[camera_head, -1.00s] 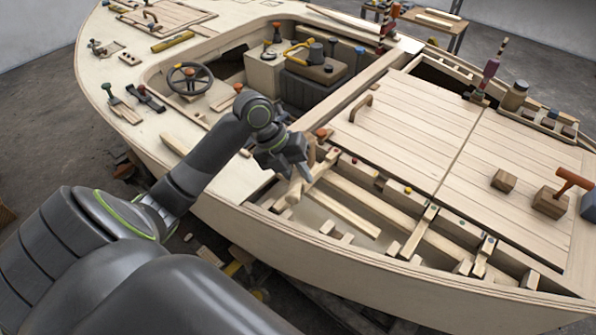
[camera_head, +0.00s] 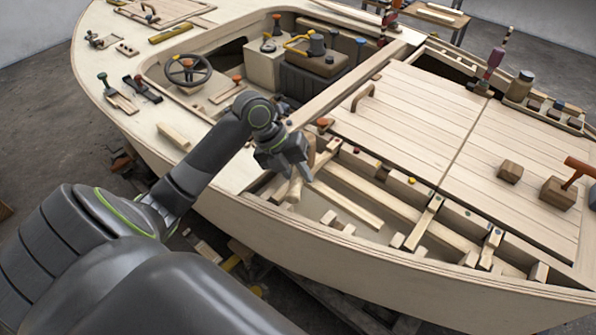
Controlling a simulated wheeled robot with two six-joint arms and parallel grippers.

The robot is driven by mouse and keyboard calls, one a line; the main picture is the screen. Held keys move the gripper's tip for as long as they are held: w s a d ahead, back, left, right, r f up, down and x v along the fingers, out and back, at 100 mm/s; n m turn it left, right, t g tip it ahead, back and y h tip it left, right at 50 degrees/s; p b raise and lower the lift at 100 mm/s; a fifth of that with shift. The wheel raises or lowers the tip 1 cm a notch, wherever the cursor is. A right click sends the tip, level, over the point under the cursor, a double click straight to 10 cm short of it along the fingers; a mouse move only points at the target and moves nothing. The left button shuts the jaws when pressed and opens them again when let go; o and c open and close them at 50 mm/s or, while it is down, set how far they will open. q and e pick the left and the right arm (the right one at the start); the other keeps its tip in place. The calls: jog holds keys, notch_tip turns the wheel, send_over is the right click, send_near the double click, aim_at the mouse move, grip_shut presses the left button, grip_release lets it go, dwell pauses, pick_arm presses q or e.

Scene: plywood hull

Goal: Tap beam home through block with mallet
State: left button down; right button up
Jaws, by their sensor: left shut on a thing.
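My left gripper (camera_head: 298,176) is over the open bay at the near side of the hull, at the end of my dark arm. Its jaws are shut on a pale wooden piece (camera_head: 294,190), which hangs tilted below them. My arm and gripper partly hide this piece, and I cannot tell whether it is the mallet or the beam. A long pale beam (camera_head: 346,204) lies in the bay to the right of the gripper. Notched wooden blocks (camera_head: 424,220) stand further right. A wooden block with an orange handle (camera_head: 557,194) is on the right deck. My right gripper is not in view.
A small wooden block (camera_head: 510,172) sits on the planked hatch (camera_head: 405,115). The cockpit with its steering wheel (camera_head: 187,70) lies behind my arm. The hull's near rim (camera_head: 345,243) borders the bay. Several tools lie on the left deck.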

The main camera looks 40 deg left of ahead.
pick_arm(q)
jog(key=shift+r+p, duration=2.15)
jog(key=shift+p, duration=0.05)
jog(key=shift+f, duration=0.25)
jog(key=shift+d+f+b, duration=0.1)
jog(key=shift+f+b, duration=0.15)
jog(key=shift+b, duration=0.25)
